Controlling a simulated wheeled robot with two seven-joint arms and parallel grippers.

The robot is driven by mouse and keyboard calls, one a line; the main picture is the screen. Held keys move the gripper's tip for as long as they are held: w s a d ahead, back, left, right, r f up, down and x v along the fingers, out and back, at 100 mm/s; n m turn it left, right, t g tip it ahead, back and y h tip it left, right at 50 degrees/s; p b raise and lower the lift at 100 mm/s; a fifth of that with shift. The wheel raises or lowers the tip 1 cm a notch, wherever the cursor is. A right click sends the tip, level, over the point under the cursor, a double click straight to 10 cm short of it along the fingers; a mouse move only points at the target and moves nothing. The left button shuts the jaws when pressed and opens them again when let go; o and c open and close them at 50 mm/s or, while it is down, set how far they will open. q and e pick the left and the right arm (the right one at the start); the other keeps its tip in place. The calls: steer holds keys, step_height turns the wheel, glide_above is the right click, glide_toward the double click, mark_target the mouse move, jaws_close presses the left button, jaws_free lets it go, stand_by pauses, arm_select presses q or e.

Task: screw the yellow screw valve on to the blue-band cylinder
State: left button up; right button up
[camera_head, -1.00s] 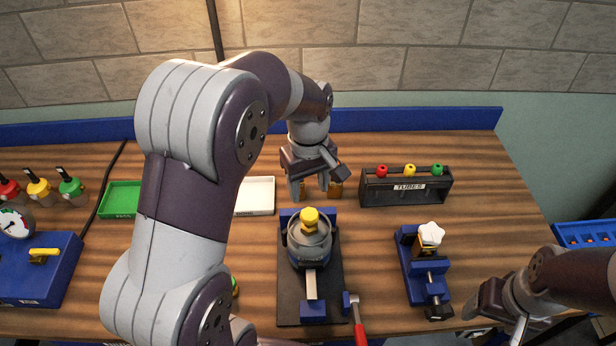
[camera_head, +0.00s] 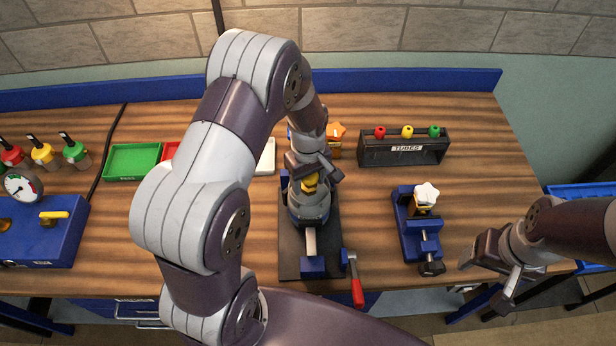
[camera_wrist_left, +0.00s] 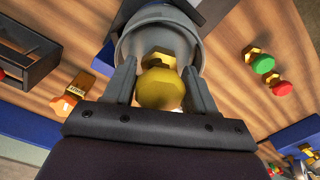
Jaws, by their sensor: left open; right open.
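The yellow screw valve (camera_head: 309,184), a yellow knob on a brass body, sits at the top of the grey cylinder (camera_head: 309,212); I cannot tell how far it is threaded. The cylinder stands in a holder on a dark base plate (camera_head: 290,262); its band is hard to make out. My left gripper (camera_head: 316,172) is over the cylinder top. In the left wrist view, the yellow knob (camera_wrist_left: 160,90) lies between the open fingers of the left gripper (camera_wrist_left: 160,72), with gaps beside it. My right gripper (camera_head: 484,280) is open and empty at the front right.
A red-handled lever (camera_head: 356,285) is right of the base plate. A blue vise (camera_head: 412,238) holds a white-knobbed valve (camera_head: 427,195). The tubes rack (camera_head: 404,150) and an orange-knobbed valve (camera_head: 336,130) stand behind. A gauge box (camera_head: 50,240) and green tray (camera_head: 133,162) are at left.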

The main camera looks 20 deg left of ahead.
arm_select(q)
steer(key=c, duration=0.8)
steer(key=m+p, duration=0.1)
steer(key=m, duration=0.2)
steer(key=shift+r, duration=0.1)
steer(key=shift+c, duration=0.2)
steer(key=m, duration=0.3)
steer(key=m+p, duration=0.1)
steer(key=m, duration=0.4)
steer(key=shift+d+m, duration=0.15)
steer(key=shift+m, duration=0.15)
steer(key=m, duration=0.3)
steer(key=o, duration=1.2)
